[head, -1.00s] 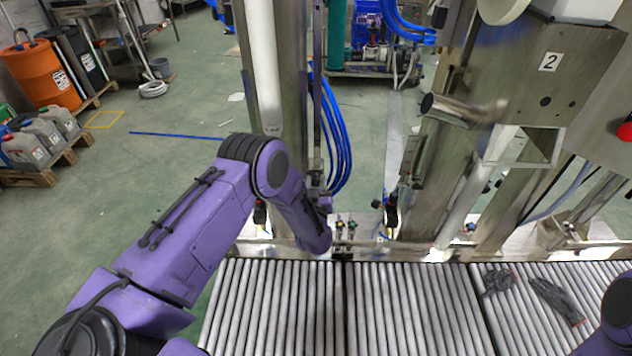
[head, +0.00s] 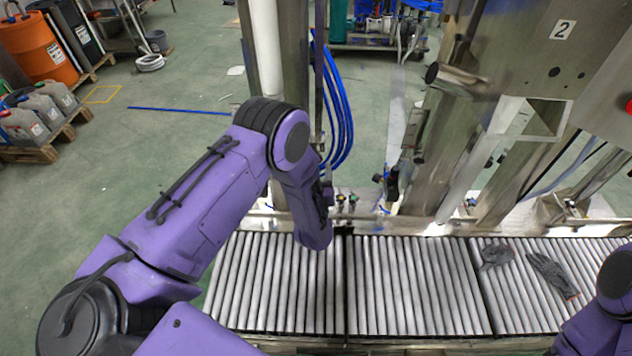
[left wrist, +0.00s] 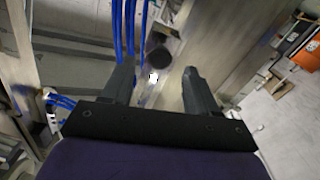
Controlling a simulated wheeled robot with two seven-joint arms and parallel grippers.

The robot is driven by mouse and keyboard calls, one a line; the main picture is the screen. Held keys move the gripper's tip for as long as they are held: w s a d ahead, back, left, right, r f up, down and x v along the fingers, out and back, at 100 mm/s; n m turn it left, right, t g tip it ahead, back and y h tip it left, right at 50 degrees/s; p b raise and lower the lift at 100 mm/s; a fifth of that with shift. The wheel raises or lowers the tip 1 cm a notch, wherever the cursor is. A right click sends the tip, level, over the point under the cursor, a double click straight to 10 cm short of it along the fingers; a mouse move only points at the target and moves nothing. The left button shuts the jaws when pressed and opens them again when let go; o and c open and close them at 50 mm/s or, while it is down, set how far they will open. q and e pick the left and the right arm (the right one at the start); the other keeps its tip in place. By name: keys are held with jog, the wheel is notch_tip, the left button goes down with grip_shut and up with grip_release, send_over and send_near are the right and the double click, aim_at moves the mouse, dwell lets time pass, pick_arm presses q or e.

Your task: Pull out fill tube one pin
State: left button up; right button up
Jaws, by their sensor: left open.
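In the left wrist view, a dark round knob (left wrist: 158,60) with a small white part (left wrist: 154,77) below it shows between my fingers; it may be the pin, but I cannot be sure. My left gripper (left wrist: 157,70) is open, its two fingers apart on either side of the knob in the picture; I see no contact. In the head view my left gripper is hidden behind my wrist, in front of the steel frame. A white vertical tube (head: 266,55), possibly fill tube one, stands behind my left arm. My right gripper is out of view; only part of that arm shows.
A roller conveyor (head: 410,290) runs along the front, with dark gloves (head: 550,275) on its right part. Blue hoses (head: 343,125) hang beside the steel column and show in the left wrist view. A steel box marked 2 (head: 535,50) stands at upper right.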

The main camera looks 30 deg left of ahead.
pick_arm(q)
jog(key=v, duration=0.6)
jog(key=shift+b, duration=0.35)
jog(key=s+a+f+m+g+h, duration=0.1)
jog(key=s+f+g+h, duration=0.45)
jog(key=s+f, duration=0.7)
jog(key=s+a+f+g, duration=0.1)
jog(key=s+g, duration=0.1)
jog(key=s, duration=0.4)
jog(key=s+a+g, duration=0.1)
jog(key=s+g, duration=0.2)
jog(key=s, duration=0.3)
jog(key=s+a+f+g+y, duration=0.1)
jog(key=s+g, duration=0.1)
jog(key=s, duration=0.5)
jog(key=shift+a+f, duration=0.3)
jog(key=shift+g, duration=0.25)
